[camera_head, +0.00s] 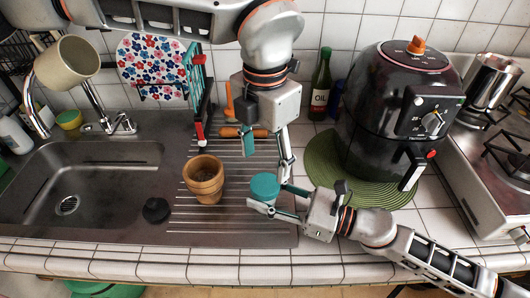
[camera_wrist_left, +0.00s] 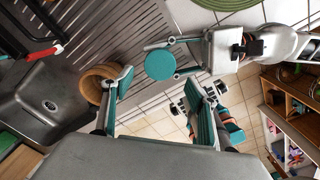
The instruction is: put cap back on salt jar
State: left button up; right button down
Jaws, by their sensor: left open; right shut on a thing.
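The open round jar (camera_head: 204,181), tan and wood-like, stands upright on the ribbed drainboard; in the left wrist view (camera_wrist_left: 92,84) it is partly hidden behind a finger. The round teal cap (camera_head: 264,186) is right of the jar and apart from it. My right gripper (camera_head: 270,200) is shut on the cap, its fingers on either side, as also seen in the left wrist view (camera_wrist_left: 159,64). My left gripper (camera_head: 285,160) hangs pointing down, above and right of the jar. It is open and empty, with its fingers (camera_wrist_left: 163,105) spread apart in its wrist view.
The sink (camera_head: 80,185) is at left, with a tap and a beige mug (camera_head: 67,62). A black round piece (camera_head: 156,210) lies by the jar. A black air fryer (camera_head: 400,115) stands on a green mat (camera_head: 325,160) at right. An oil bottle (camera_head: 320,85) is behind.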

aim_at(265, 183)
pick_arm(q)
notch_tip(265, 183, down, 7)
jog(key=shift+f, duration=0.2)
dwell(0.4)
jog(key=c, duration=1.1)
jog(key=shift+c, duration=0.2)
jog(key=o, duration=1.3)
jog(key=shift+r, duration=0.1)
notch_tip(265, 183, up, 12)
